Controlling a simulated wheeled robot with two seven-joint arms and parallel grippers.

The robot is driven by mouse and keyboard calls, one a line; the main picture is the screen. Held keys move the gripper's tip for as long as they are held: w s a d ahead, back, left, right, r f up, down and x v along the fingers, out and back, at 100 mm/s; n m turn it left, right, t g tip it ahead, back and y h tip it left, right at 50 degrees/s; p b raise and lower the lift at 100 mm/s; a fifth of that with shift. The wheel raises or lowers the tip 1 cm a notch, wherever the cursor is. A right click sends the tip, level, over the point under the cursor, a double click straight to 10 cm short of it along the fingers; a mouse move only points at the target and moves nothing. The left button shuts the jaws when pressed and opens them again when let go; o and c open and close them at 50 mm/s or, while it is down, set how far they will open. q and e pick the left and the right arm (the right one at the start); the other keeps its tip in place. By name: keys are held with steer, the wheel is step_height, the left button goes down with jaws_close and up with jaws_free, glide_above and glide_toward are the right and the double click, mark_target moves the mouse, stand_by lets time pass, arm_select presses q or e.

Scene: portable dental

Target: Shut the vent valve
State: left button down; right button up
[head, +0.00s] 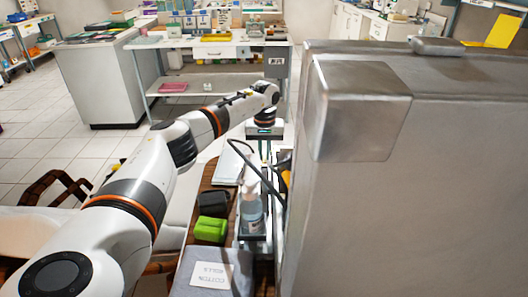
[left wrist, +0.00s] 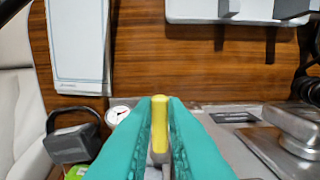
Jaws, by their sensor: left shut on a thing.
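My left gripper (head: 265,133) reaches in from the left in the head view, pointing down beside a large grey metal cabinet. In the left wrist view its two teal fingers (left wrist: 161,112) are shut on a narrow yellow handle (left wrist: 159,125), which looks like the vent valve's lever. The handle stands upright between the fingers, above a metal surface. A pale part shows just under the yellow. The valve body is hidden by the fingers, and the handle cannot be made out in the head view. My right gripper is not in view.
A round gauge (left wrist: 118,115) and a dark handled case (left wrist: 72,143) are left of the fingers; a metal block (left wrist: 300,125) is right. In the head view, a clear bottle (head: 251,212), green box (head: 211,230) and cotton rolls box (head: 212,275) stand nearby. The grey cabinet (head: 400,200) blocks the right.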

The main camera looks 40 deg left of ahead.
mark_target(265, 156)
arm_select(q)
steer(key=c, duration=1.5)
jaws_free()
steer(key=shift+o, duration=0.2)
step_height(265, 156, up, 12)
